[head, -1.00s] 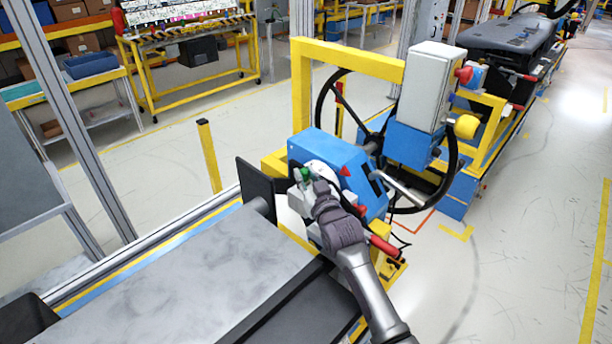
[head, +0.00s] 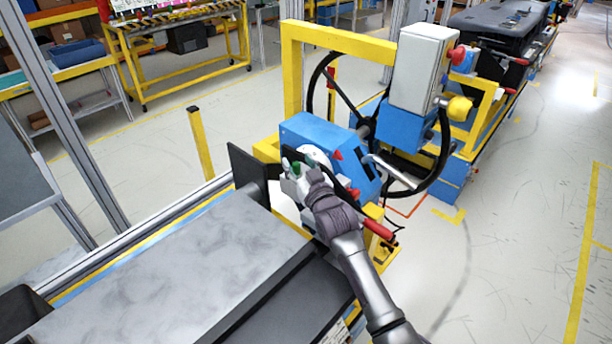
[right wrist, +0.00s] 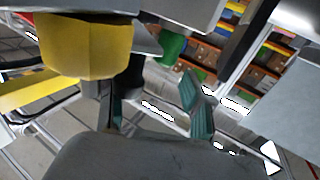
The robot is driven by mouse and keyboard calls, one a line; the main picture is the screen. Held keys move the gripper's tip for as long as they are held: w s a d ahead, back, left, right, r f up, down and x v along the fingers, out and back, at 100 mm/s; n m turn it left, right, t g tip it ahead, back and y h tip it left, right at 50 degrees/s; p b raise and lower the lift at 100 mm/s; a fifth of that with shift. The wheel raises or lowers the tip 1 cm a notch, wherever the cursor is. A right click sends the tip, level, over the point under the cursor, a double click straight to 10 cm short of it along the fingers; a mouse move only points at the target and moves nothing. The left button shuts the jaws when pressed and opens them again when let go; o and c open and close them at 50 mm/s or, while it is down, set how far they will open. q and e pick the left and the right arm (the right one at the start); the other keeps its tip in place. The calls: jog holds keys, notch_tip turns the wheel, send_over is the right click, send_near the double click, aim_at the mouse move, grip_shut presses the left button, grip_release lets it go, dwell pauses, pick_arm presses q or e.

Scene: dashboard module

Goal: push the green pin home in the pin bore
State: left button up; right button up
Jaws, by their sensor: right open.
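The green pin (head: 295,168) shows as a small green spot at the front of the blue housing (head: 330,150), beside a white round part. In the right wrist view the green pin (right wrist: 173,47) is partly hidden behind a grey part and lies beyond the fingers. My right gripper (head: 300,180) is in front of the housing, close to the pin. In the right wrist view its teal-padded fingers (right wrist: 152,105) are apart with nothing between them. I cannot tell whether it touches the pin. The pin bore is hidden. My left gripper is out of view.
A black plate (head: 249,172) stands left of the housing. A steering wheel (head: 440,160) and a grey box with a red button (head: 424,66) are behind it on the right. A grey flat surface (head: 170,270) fills the lower left. A yellow post (head: 200,143) stands farther back.

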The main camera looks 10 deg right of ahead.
jog(key=s+d, duration=0.1)
jog(key=s, duration=1)
jog(key=shift+s+d+f, duration=0.15)
jog(key=shift+s+d, duration=0.05)
jog(key=shift+d, duration=0.05)
